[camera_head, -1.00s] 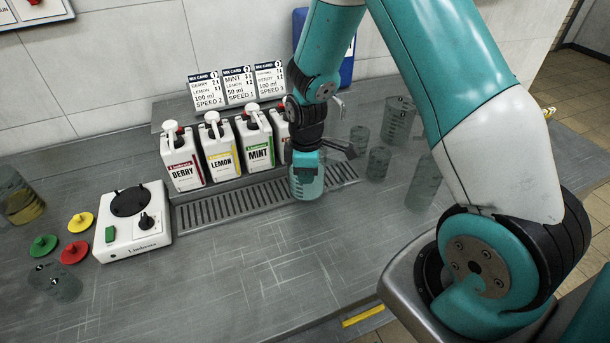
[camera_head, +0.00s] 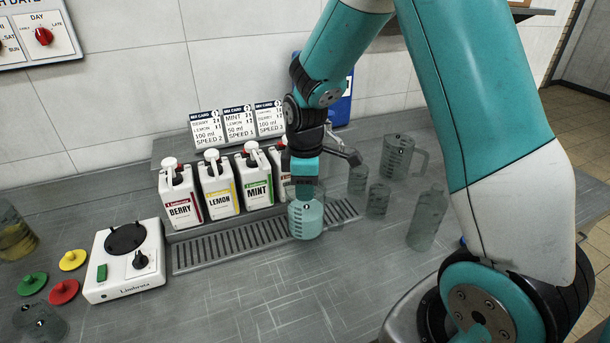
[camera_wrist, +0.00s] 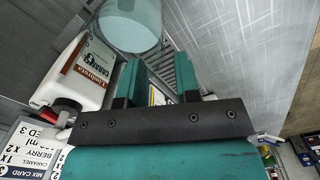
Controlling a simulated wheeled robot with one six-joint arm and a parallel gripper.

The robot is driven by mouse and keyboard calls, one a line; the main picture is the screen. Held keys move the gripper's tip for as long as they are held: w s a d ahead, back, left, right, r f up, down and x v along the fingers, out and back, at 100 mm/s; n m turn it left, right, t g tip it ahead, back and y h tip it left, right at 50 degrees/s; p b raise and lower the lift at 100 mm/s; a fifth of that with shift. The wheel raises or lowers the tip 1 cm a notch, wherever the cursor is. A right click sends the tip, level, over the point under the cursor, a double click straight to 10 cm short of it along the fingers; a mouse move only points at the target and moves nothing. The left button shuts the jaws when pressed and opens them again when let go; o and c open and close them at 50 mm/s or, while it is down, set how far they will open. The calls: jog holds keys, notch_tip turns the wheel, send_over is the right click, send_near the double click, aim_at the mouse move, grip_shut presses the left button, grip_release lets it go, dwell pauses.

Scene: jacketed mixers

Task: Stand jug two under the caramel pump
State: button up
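A pale, see-through jug with a dark round mark (camera_head: 306,222) stands upright at the drip grate, directly below my gripper (camera_head: 305,190). The mark's number is too small to read. In the wrist view the jug (camera_wrist: 128,28) lies beyond the fingertips and off to one side of the gap. My gripper (camera_wrist: 158,75) has its two teal fingers apart, with nothing between them. The caramel bottle (camera_wrist: 88,72) is close beside the jug. In the head view the caramel bottle (camera_head: 284,186) is mostly hidden behind my gripper, and its spout is hidden.
Berry (camera_head: 181,195), lemon (camera_head: 218,185) and mint (camera_head: 254,178) bottles stand left of caramel, behind the grate (camera_head: 240,247). Several clear vessels stand at right, including a handled jug (camera_head: 398,155). A white mixer base (camera_head: 125,265) and coloured lids (camera_head: 63,291) are at left. The front counter is clear.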

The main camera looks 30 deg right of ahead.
jog(key=s+a+r+m+y, duration=0.2)
jog(key=s+a+r, duration=0.5)
jog(key=s, duration=0.4)
jog(key=s+a+r+m+y, duration=0.2)
jog(key=s+a+r, duration=0.6)
jog(key=s, duration=0.3)
jog(key=shift+a, duration=0.6)
jog(key=shift+w, duration=0.1)
